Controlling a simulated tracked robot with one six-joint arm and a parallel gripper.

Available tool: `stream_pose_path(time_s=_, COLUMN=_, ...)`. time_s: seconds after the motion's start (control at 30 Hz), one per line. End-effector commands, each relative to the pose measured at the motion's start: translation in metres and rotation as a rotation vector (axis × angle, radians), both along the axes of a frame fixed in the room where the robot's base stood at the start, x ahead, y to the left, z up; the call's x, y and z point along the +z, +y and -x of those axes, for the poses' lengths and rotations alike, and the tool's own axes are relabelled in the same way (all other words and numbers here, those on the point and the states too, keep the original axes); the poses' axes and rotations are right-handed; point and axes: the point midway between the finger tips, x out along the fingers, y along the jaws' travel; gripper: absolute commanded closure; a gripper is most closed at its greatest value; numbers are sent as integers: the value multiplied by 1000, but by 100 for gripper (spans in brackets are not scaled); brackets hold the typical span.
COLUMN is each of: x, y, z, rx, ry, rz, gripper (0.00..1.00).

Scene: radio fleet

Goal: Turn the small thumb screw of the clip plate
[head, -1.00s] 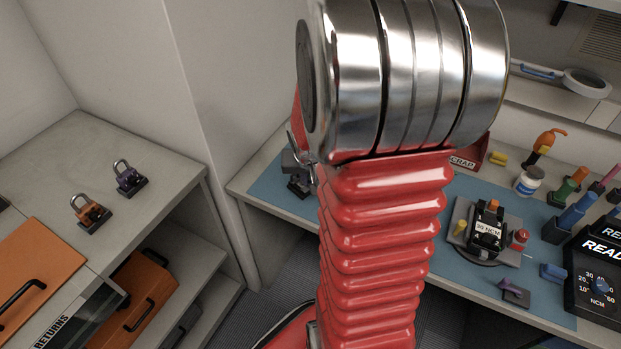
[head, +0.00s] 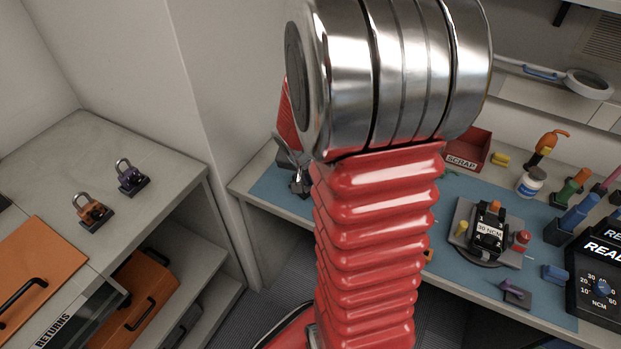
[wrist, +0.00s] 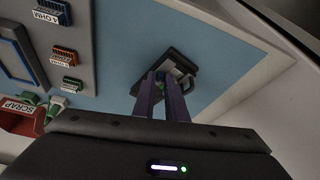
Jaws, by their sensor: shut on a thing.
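The clip plate (wrist: 182,60) is a dark plate with a pale, loop-like edge, lying on the blue mat in the wrist view. My gripper (wrist: 166,80) has two long dark purple fingers that reach down to it. The fingers are shut on a small part at the plate, which I take to be the thumb screw; they mostly hide it, and only a small green spot shows between them. In the head view, the dark clip plate (head: 299,187) is at the left end of the mat, partly hidden by my red arm.
A red SCRAP bin (head: 467,149) stands at the back of the blue mat (head: 452,192). A 30 NCM fixture (head: 489,232) and a black READY box (head: 600,275) stand at the right. A purple padlock-like piece (head: 132,177) and an orange one (head: 91,212) sit on the left counter.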

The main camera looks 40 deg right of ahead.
Motion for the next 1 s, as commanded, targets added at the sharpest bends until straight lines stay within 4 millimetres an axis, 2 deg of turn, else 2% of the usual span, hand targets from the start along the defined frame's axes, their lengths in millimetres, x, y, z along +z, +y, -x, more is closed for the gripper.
stream_pose_path(time_s=0.33, x=0, y=0, z=0, rx=-1, ry=0, rz=0, gripper=100)
stream_pose_path(time_s=0.37, x=0, y=0, z=0, rx=-1, ry=0, rz=0, gripper=87)
stream_pose_path(time_s=0.6, x=0, y=0, z=0, rx=-1, ry=0, rz=0, gripper=70)
stream_pose_path(time_s=1.0, x=3, y=1, z=0, rx=-1, ry=-1, rz=1, gripper=69)
